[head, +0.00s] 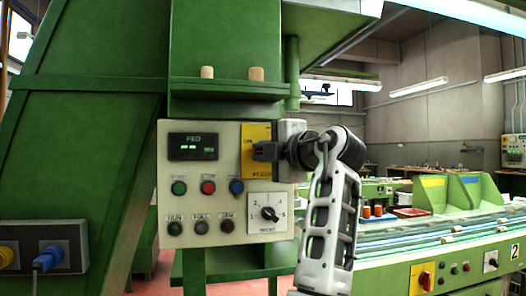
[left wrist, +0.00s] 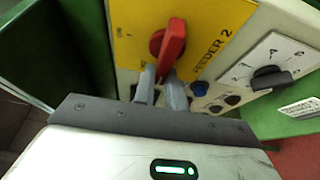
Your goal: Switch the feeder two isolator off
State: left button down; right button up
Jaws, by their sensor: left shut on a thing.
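The feeder two isolator is a red rotary handle on a yellow plate (head: 260,131) at the upper right of the pale control panel. In the head view my left gripper (head: 262,151) covers the handle. In the left wrist view the red handle (left wrist: 170,42) stands out from the yellow plate (left wrist: 205,18), which is lettered FEEDER 2. My left gripper (left wrist: 161,76) is shut on the handle's near end, one grey finger on each side. My right gripper is in neither view.
Below the plate is a black selector knob (head: 269,213) on a numbered dial. Several push buttons (head: 208,187) and a display (head: 193,147) are to the left. Another red switch (head: 424,280) is at lower right.

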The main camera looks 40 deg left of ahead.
pick_arm(q)
jog(key=shift+f, duration=0.1)
jog(key=c, duration=1.4)
grip_release()
jog(key=shift+c, duration=0.2)
jog(key=b+v, duration=0.1)
jog(key=v, duration=1.5)
jog(key=shift+w, duration=0.1)
